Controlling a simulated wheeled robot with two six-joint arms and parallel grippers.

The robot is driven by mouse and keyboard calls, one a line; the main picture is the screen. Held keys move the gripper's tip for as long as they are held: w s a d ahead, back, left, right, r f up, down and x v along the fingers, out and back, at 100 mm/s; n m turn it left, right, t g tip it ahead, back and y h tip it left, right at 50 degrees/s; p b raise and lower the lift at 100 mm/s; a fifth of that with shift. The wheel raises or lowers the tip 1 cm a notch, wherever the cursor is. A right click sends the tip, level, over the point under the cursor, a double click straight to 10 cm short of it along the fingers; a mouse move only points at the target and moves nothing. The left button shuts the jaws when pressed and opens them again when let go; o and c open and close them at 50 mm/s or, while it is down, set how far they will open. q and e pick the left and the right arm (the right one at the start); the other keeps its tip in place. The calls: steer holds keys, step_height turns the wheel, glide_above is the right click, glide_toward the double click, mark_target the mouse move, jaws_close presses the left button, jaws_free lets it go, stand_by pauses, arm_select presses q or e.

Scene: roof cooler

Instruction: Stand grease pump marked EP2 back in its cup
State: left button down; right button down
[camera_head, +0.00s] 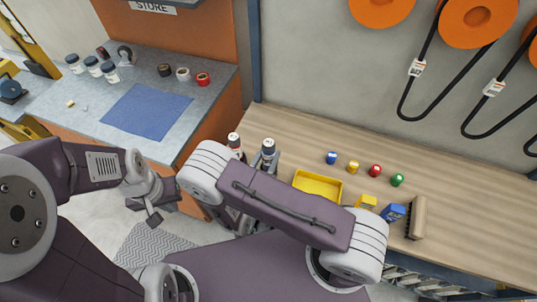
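My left gripper (152,216) hangs over the floor in front of the grey counter, left of and apart from both. Its finger opening is not clear.
The grey counter holds a blue mat (147,111), jars and tape rolls.

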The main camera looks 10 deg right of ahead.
steer(key=shift+f, duration=0.1)
stand_by(0.5)
steer(key=shift+f+b, duration=1)
steer(key=shift+f, duration=0.05)
steer(key=c, duration=0.8)
jaws_free()
